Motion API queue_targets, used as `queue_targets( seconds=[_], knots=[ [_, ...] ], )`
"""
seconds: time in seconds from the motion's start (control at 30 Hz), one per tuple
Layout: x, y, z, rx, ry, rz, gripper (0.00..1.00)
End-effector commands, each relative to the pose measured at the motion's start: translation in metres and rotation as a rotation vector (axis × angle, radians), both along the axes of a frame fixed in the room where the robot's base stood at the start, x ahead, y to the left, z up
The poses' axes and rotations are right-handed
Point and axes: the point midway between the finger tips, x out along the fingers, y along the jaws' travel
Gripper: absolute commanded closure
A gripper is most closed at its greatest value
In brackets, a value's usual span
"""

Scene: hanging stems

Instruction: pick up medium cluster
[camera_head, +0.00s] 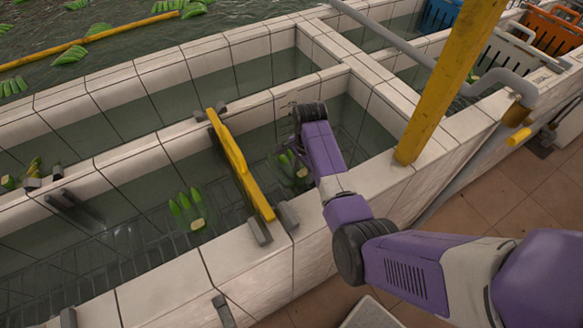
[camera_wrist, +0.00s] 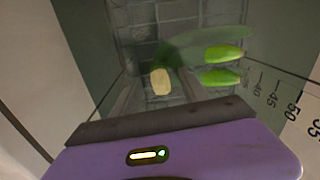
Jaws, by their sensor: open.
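A green banana cluster (camera_head: 301,173) lies in the water of the tiled basin, partly hidden by my arm and gripper (camera_head: 291,155). In the wrist view, its pale cut crown (camera_wrist: 160,82) sits ahead of my gripper's body, with green fruit (camera_wrist: 222,76) reaching right; part of it looks dark and blurred under water. My gripper is open and points down at the crown, with nothing held. Another green cluster (camera_head: 186,211) floats in the same basin, left of the yellow bar. I cannot tell from size which is the medium one.
A yellow bar (camera_head: 240,163) crosses the basin close left of my gripper. Tiled walls (camera_head: 375,185) enclose the basin, and a yellow post (camera_head: 445,85) stands to the right. More clusters (camera_head: 33,168) lie farther left.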

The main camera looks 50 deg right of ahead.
Motion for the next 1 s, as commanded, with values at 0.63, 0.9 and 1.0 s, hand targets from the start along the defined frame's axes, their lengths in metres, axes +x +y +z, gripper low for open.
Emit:
queue_targets(
  seconds=[0.63, 0.9, 1.0],
  knots=[
    [0.001, 0.000, 0.002, -0.002, -0.003, 0.000, 1.00],
    [0.001, -0.001, 0.020, -0.002, -0.004, 0.000, 1.00],
    [0.002, -0.001, 0.038, -0.003, -0.007, 0.000, 1.00]
  ],
)
